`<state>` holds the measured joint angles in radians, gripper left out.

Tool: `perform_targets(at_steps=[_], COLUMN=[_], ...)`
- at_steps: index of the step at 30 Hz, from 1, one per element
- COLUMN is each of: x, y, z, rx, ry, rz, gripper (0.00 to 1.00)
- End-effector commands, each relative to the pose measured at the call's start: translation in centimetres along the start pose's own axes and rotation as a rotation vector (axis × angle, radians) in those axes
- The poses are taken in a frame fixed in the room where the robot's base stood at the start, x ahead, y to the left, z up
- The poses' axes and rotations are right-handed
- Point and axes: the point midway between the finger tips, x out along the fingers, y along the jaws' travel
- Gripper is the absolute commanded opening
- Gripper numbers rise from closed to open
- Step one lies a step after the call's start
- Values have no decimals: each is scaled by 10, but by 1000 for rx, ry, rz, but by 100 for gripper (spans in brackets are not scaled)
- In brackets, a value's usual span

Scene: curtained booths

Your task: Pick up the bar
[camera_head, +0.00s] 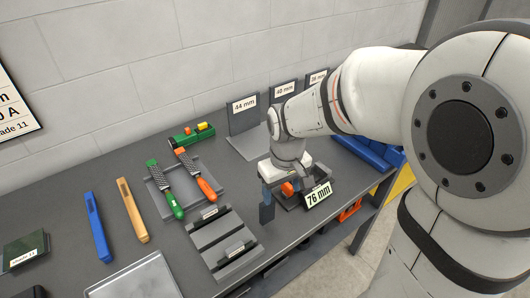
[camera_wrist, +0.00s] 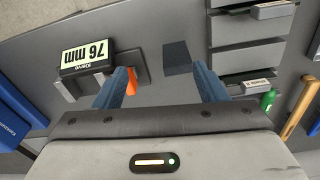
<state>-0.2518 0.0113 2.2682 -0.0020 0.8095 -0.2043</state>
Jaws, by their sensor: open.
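My gripper (camera_head: 276,207) hangs over the right part of the workbench, beside a gauge with a "76 mm" display (camera_head: 318,194). Its two blue fingers are apart in the wrist view (camera_wrist: 165,85), with nothing clasped between them. A small dark grey rectangular patch (camera_wrist: 177,57) shows beyond the fingertips; I cannot tell whether it is a bar, a mark or a shadow. A grey stepped rack (camera_head: 222,240) with labelled grey pieces lies left of my gripper. No piece is clearly identifiable as the bar. My gripper hides part of the bench and gauge.
The gauge, with an orange part (camera_wrist: 104,78), is close to the left finger in the wrist view. Two rasps (camera_head: 165,190) lie in a tray left of the gripper. Upright plates marked in mm (camera_head: 244,112) stand behind. A blue bin (camera_head: 362,150) is at right.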

Motion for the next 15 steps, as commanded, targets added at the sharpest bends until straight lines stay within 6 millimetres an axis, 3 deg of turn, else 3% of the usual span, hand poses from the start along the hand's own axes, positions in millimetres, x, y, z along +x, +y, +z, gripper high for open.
perform_targets(at_steps=[3,6,15], x=[5,11,42], y=[-13,-18,-22], z=[-20,-29,-31], rx=[-81,-118,-135], ry=[-35,-47,-54], rz=[-10,-14,-16], gripper=[65,65,65])
